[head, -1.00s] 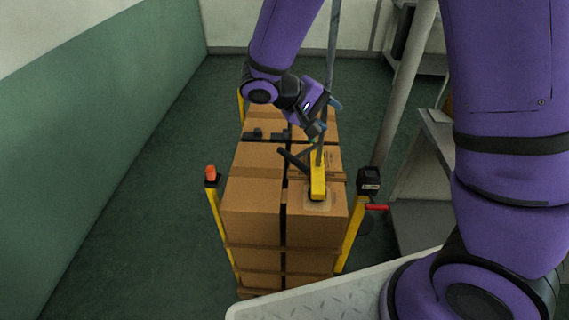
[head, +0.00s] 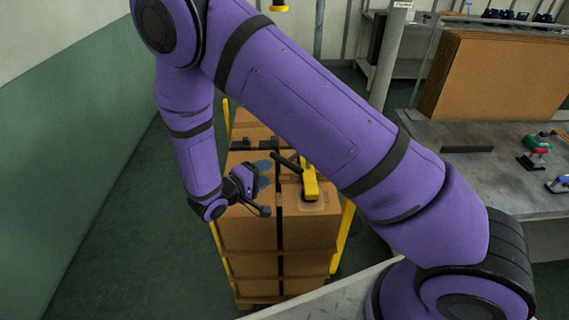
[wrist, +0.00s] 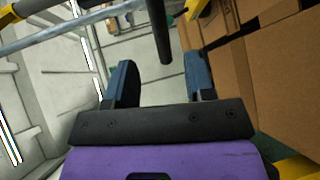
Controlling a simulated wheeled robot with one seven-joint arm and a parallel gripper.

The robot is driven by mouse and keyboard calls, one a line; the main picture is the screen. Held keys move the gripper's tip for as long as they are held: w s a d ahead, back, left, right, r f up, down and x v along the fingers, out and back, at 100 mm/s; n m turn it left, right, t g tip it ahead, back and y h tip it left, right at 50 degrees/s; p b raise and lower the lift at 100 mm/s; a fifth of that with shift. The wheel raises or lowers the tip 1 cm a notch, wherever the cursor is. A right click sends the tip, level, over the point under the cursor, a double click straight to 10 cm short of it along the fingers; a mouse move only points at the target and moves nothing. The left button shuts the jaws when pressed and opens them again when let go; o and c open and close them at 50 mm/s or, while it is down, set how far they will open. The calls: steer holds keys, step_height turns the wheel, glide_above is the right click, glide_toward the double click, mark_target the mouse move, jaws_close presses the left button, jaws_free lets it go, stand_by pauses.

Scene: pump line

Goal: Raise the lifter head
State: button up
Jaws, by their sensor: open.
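The lifter head (head: 309,184) is a yellow body with a black handle bar (head: 287,162). It sits on the top of the right front carton (head: 312,218). My gripper (head: 265,175) is just left of it, above the left front carton, fingers pointing towards the handle. In the wrist view my open fingers (wrist: 163,78) have nothing between their tips. The handle bar (wrist: 160,32) shows ahead, in line with the gap between them. A little of the yellow body (wrist: 196,8) shows at the top edge. My arm hides part of the lifter's upper side.
Cartons are stacked between yellow posts (head: 345,235). A grey bench (head: 490,180) at right holds a cardboard stack (head: 495,75) and small colored parts (head: 537,148). A grey pole (head: 389,58) stands behind. The floor at left, along the green wall (head: 70,140), is clear.

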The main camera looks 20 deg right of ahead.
mark_target(283, 163)
steer(key=x, duration=0.9)
steer(key=shift+d, duration=0.25)
steer(key=shift+r, duration=0.1)
jaws_close()
